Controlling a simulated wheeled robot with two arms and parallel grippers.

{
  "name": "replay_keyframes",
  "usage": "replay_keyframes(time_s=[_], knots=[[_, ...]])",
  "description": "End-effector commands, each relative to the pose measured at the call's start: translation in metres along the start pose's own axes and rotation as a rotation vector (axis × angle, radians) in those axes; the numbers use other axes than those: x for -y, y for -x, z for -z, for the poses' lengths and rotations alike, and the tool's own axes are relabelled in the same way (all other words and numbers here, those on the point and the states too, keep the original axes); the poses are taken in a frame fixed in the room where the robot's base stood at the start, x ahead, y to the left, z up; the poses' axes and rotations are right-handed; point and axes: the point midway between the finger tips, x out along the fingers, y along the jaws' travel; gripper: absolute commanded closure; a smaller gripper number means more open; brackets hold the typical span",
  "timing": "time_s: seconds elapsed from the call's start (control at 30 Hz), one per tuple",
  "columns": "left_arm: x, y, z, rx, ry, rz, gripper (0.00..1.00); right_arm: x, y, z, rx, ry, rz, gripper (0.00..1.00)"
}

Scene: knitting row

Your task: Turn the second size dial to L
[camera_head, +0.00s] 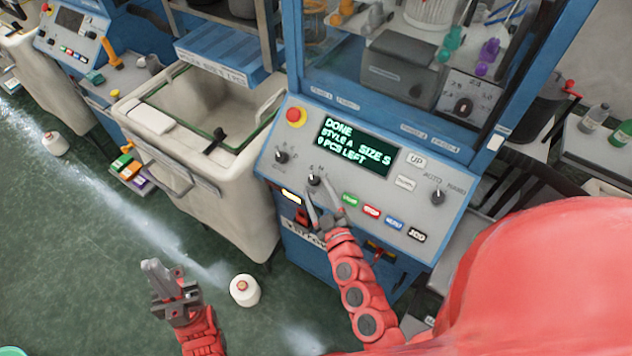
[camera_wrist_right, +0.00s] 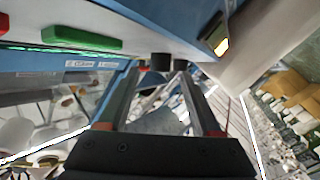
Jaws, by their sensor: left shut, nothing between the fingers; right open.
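The size dial (camera_head: 314,180) is a small black knob on the sloped panel of the blue machine, below the display (camera_head: 355,146), which reads DONE, STYLE A, SIZE S, 0 PCS LEFT. Letters around the dial are too small to read surely. My right gripper (camera_head: 324,195) is open at the panel, fingers pointing up at the dial. In the right wrist view a black knob (camera_wrist_right: 161,60) shows between the open fingers, just past their tips; contact cannot be told. My left gripper (camera_head: 172,284) is shut and empty, low over the floor, away from the panel.
Another knob (camera_head: 281,156) and a red stop button (camera_head: 296,115) sit left of the display. Several coloured buttons, including a green one (camera_head: 350,199), lie right of my right gripper. A cream bin (camera_head: 225,190) stands left; a yarn cone (camera_head: 244,290) is on the floor.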

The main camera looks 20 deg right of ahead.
Motion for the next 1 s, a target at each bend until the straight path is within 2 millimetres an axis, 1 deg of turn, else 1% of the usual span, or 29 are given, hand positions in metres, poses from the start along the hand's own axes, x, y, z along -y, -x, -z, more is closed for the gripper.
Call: replay_keyframes(time_s=[0.03, 0.1, 0.2, 0.53, 0.9, 1.0], knots=[[0.000, -0.003, 0.001, 0.000, 0.000, 0.000, 1.00, -0.001, -0.007, 0.002, -0.003, -0.001, 0.001, 0.34], [0.000, -0.005, 0.001, 0.000, 0.000, 0.000, 1.00, 0.000, -0.014, 0.001, -0.001, -0.001, 0.002, 0.34], [0.000, -0.006, 0.001, 0.000, 0.000, 0.000, 1.00, 0.001, -0.019, 0.000, 0.001, -0.001, 0.002, 0.34], [0.000, -0.006, 0.001, 0.000, 0.000, 0.000, 1.00, 0.001, -0.022, -0.001, 0.001, -0.001, 0.001, 0.34], [0.000, -0.006, 0.001, 0.000, 0.000, 0.000, 1.00, 0.001, -0.022, -0.001, 0.001, -0.001, 0.001, 1.00], [0.000, -0.006, 0.001, 0.000, 0.000, 0.000, 1.00, 0.001, -0.022, -0.001, 0.001, -0.001, 0.001, 1.00]])
